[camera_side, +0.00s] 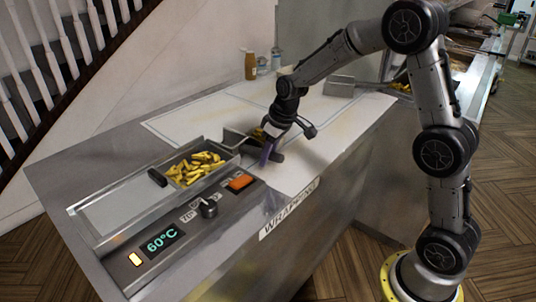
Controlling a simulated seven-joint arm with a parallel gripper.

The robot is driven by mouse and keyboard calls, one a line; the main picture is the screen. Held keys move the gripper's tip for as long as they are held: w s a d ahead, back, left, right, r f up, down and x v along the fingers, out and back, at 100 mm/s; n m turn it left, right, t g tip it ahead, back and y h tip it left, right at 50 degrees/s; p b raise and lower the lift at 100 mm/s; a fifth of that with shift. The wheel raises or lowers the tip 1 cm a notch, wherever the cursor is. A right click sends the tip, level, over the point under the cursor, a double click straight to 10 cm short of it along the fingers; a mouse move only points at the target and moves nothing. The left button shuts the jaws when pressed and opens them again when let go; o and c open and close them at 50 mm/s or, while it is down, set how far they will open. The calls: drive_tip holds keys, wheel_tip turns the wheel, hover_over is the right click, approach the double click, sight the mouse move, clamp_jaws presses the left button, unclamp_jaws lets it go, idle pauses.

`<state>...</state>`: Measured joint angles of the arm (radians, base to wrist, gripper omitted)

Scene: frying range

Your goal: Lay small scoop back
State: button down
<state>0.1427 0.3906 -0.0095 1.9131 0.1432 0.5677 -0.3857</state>
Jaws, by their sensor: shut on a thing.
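My gripper (270,146) is low over the near edge of the white wrapping surface, just right of the fries tray. It is shut on what looks like the small scoop (234,137), a grey metal piece beside and partly behind the fingers. A little yellow, like fries, shows between the scoop and my wrist. The fingers cover much of the scoop, and I cannot tell whether it touches the counter.
A metal tray of fries (196,168) with a black handle sits left in the heated station, by an orange switch (240,182) and a 60°C display (165,240). A larger metal scoop or holder (339,87) and bottles (250,66) stand farther back. The white surface (325,150) is mostly clear.

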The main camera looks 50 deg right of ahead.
drive_tip(key=c, duration=0.5)
unclamp_jaws()
drive_tip(key=shift+c, duration=0.2)
drive_tip(key=s+a+r+t, duration=0.1)
drive_tip(key=s+r, duration=0.2)
drive_tip(key=r, duration=0.6)
drive_tip(key=s+r, duration=0.4)
drive_tip(key=r, duration=0.5)
drive_tip(key=s+a+r+t, duration=0.1)
drive_tip(key=s+a+r, duration=0.15)
drive_tip(key=s, duration=0.55)
drive_tip(key=s+f, duration=0.4)
drive_tip(key=s, duration=0.3)
drive_tip(key=s+a+f+m, duration=0.1)
drive_tip(key=s+f, duration=0.3)
drive_tip(key=s, duration=0.3)
drive_tip(key=shift+s+a+f+m, duration=0.2)
drive_tip(key=shift+s+m, duration=0.1)
drive_tip(key=shift+s, duration=0.1)
